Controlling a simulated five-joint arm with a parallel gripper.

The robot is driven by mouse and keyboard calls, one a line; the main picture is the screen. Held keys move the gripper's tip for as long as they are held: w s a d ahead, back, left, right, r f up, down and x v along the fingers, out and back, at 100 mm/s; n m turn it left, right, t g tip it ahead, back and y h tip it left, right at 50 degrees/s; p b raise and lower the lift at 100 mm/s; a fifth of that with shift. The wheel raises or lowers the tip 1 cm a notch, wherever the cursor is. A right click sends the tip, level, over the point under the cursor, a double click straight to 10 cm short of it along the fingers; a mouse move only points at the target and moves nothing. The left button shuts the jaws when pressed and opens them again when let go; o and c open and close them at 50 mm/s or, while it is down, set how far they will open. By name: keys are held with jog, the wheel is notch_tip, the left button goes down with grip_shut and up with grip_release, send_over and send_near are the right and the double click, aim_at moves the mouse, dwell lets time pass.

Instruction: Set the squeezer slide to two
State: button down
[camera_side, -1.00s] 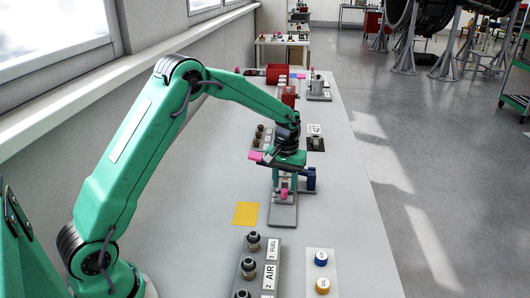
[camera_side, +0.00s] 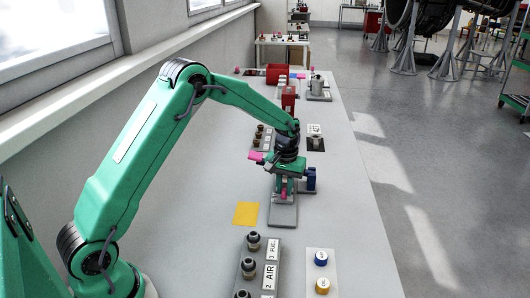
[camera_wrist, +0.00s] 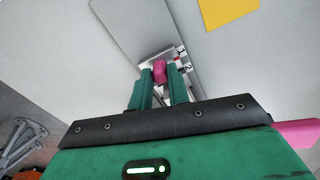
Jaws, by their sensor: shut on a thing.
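The squeezer is a grey plate (camera_side: 284,216) with a blue upright part (camera_side: 311,179) at its right in the side view. Its slide has a pink knob (camera_wrist: 159,71), seen in the wrist view. My gripper (camera_side: 284,192) is over the plate, and its green fingers (camera_wrist: 160,88) are shut on the pink knob. Small number labels (camera_wrist: 188,68) reading 1 and 2 lie just right of the knob in the wrist view. The knob looks nearer to 2, but the fingers hide part of the track, so its exact setting cannot be told.
A yellow sheet (camera_side: 245,214) lies left of the squeezer. A panel (camera_side: 258,270) with dark knobs and FUEL and AIR labels, and a white plate (camera_side: 321,262) with blue and yellow caps, stand in front. Red blocks and a grey canister (camera_side: 316,84) stand behind.

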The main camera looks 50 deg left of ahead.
aim_at(285, 181)
jog(key=shift+w+a, duration=1.2)
jog(key=c, duration=1.3)
grip_release()
jog(key=shift+c, duration=0.2)
jog(key=shift+r, duration=0.2)
jog(key=shift+r, duration=3.75)
